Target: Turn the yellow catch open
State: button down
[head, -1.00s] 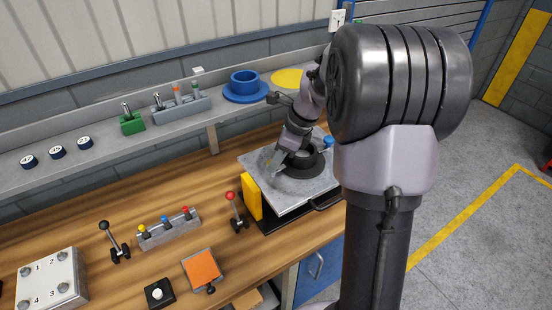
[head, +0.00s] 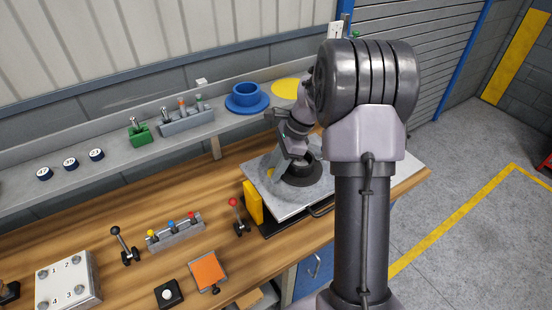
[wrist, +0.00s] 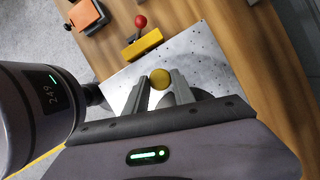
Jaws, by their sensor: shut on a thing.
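The yellow catch shows as a round yellow knob (wrist: 160,78) between my fingertips in the wrist view. My gripper (wrist: 161,86) is shut on it, with one grey finger on each side. The knob stands over a pale metal plate (wrist: 205,52) with small dark dots. In the head view my gripper (head: 295,150) is low over the same plate (head: 340,188), by a dark round fixture (head: 302,178). The parts of the catch below the knob are mostly hidden by my fingers, so its turn angle cannot be read.
A yellow block (head: 253,203) stands at the plate's left edge, with a red-knobbed lever (head: 238,215) beside it. A rail with coloured pegs (head: 175,235) and an orange pad (head: 207,271) lie further left. A shelf with a blue flanged ring (head: 246,98) runs behind.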

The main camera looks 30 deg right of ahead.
jog(key=n+p, duration=0.2)
jog(key=n+g+p, duration=0.1)
jog(key=n+p, duration=0.1)
jog(key=n+g+p, duration=0.1)
jog(key=n+p, duration=0.1)
jog(key=shift+w+r+p, duration=0.2)
jog(key=shift+w+p, duration=0.05)
jog(key=shift+p, duration=0.1)
jog(key=n+g+p, duration=0.1)
jog(key=n+p, duration=0.1)
jog(key=n, duration=0.1)
jog(key=shift+w+h, duration=0.1)
jog(key=shift+h, duration=0.2)
jog(key=shift+w+a+f+n+g+h+p, duration=0.1)
jog(key=shift+n+g+h+p, duration=0.1)
jog(key=shift+n+g+p, duration=0.45)
jog(key=shift+f+n+g+h+p, duration=0.1)
jog(key=shift+n+h+p, duration=0.2)
jog(key=shift+n, duration=0.75)
jog(key=c, duration=1.1)
grip_release()
jog(key=shift+o, duration=0.2)
jog(key=p+v, duration=0.4)
jog(key=v, duration=1.3)
jog(key=shift+d, duration=0.2)
